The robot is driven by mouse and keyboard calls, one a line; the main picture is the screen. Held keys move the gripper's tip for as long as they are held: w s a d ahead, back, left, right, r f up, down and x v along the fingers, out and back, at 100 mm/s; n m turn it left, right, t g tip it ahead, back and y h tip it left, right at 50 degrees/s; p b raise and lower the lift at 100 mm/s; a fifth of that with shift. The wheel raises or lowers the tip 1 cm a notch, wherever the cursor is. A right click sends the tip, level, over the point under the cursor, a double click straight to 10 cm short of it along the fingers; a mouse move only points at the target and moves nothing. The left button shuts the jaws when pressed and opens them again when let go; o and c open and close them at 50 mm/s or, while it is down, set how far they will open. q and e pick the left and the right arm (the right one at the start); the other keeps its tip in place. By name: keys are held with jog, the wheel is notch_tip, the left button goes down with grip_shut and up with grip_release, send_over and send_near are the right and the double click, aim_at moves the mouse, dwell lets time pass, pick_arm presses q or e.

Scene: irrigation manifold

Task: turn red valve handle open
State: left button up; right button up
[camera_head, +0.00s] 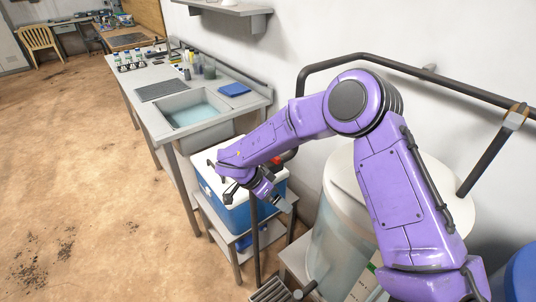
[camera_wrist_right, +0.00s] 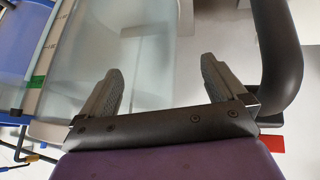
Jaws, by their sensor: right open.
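The red valve handle (camera_head: 289,156) shows in the head view as a small red patch beside my right forearm, which hides most of it. In the right wrist view a flat red piece (camera_wrist_right: 272,143), apparently the handle, lies at the lower right, outside the fingers and next to a thick dark pipe (camera_wrist_right: 277,50). My right gripper (camera_wrist_right: 160,65) is open, with nothing between its two fingers. My left gripper is not in view.
A translucent white-lidded tank (camera_head: 329,240) stands beneath my right arm. A blue and white cooler (camera_head: 236,212) sits on a low stand left of the gripper. A sink bench (camera_head: 148,108) stands behind. A dark pipe (camera_head: 420,73) runs along the wall. Floor at left is clear.

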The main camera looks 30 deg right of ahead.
jog(key=w+a+r+m+y, duration=0.1)
jog(key=w+a+r+y, duration=0.15)
jog(key=r, duration=0.25)
jog(key=w+a+r+y, duration=0.1)
jog(key=w+r+y, duration=0.2)
jog(key=r, duration=0.2)
jog(key=w+d+r+n+t+y+p, duration=0.1)
jog(key=w+d+r+n+t+p, duration=0.1)
jog(key=w+d+r, duration=0.5)
jog(key=f, duration=0.3)
jog(key=s+d+f+p, duration=0.1)
jog(key=f, duration=0.2)
jog(key=d+f+p, duration=0.1)
jog(key=f, duration=0.2)
jog(key=shift+s+d, duration=0.25)
jog(key=shift+s, duration=0.15)
jog(key=shift+f, duration=0.2)
jog(key=shift+a, duration=0.15)
jog(key=c, duration=1.1)
